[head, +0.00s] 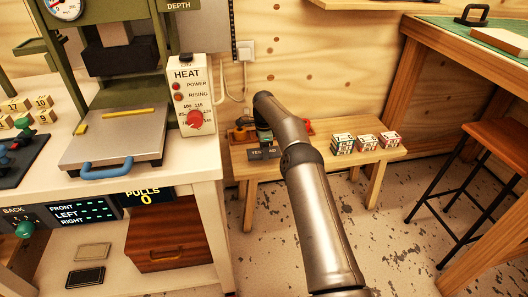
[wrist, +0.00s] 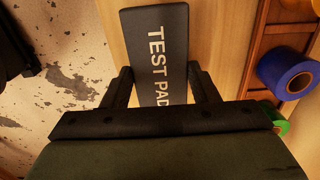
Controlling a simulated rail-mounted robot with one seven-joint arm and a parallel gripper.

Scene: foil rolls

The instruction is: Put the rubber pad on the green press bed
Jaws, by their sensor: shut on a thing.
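A flat dark pad printed TEST PAD (wrist: 158,40) lies between the two black fingers of my gripper (wrist: 160,80) in the wrist view. My gripper is shut on it. In the head view the pad (head: 263,154) shows just below the end of my arm, over the low wooden bench; I cannot tell whether it touches the bench top. My fingers are hidden there. The green-framed press (head: 172,45) stands on the white bench at left. Its bed (head: 112,140) is a grey metal plate with a blue front handle and a yellow strip on top.
The HEAT control box (head: 191,95) stands right of the press bed. Stacked small boxes (head: 365,142) sit on the low bench (head: 300,160). A blue roll (wrist: 287,73) lies near my gripper. A stool (head: 490,140) and green-topped table (head: 455,38) are at right.

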